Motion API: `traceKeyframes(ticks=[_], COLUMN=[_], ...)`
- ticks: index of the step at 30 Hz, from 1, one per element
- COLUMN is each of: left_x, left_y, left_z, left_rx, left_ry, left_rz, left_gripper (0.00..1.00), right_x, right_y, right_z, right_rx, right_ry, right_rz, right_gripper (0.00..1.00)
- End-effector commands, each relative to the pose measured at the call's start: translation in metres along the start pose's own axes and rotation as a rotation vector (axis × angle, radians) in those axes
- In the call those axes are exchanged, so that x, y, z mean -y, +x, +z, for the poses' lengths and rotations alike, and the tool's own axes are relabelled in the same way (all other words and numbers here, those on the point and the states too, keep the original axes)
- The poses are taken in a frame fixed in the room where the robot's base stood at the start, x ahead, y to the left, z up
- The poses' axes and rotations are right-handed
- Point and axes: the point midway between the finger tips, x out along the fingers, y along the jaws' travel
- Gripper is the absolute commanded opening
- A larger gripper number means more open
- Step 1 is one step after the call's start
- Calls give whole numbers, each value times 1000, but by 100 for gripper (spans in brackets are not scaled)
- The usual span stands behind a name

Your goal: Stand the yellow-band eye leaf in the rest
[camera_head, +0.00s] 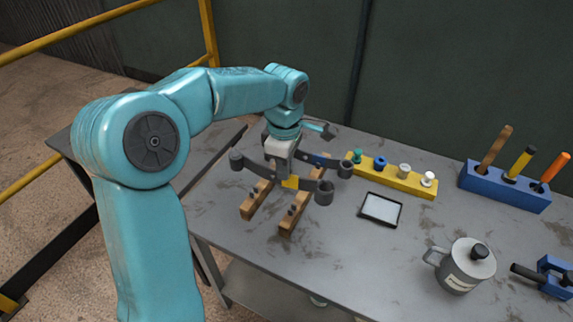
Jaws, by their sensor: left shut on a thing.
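The yellow-band eye leaf is a dark curved bar with a round eye at each end (324,193) and a yellow band (290,183) near its middle. My left gripper (281,168) is shut on it and holds it across the wooden rest. The rest has two wooden rails (290,222) with dark pegs standing up from them. I cannot tell whether the leaf touches the rails. A second dark leaf with a blue band (313,159) lies just behind, partly hidden by my gripper. My right gripper is not in view.
A yellow block (405,183) with several coloured knobs stands behind a small framed pad (381,209). A blue block (503,190) holds several handled tools. A grey lidded mug (463,266) and a blue clamp-like thing (553,272) stand at right. The tabletop between them is clear.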

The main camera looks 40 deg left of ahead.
Motion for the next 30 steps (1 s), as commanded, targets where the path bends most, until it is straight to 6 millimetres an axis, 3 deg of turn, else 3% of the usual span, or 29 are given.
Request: traceKeyframes(ticks=[3, 21, 30], left_x=[0, -1, -2], left_y=[-3, 45, 54], left_z=[1, 1, 2], left_rx=[3, 2, 3], left_ry=[0, -1, -1], left_rz=[4, 3, 4], left_gripper=[0, 0, 0], right_x=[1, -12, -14], right_y=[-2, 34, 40], right_z=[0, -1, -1], right_rx=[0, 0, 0], right_ry=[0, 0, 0], right_rz=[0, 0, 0], right_gripper=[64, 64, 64])
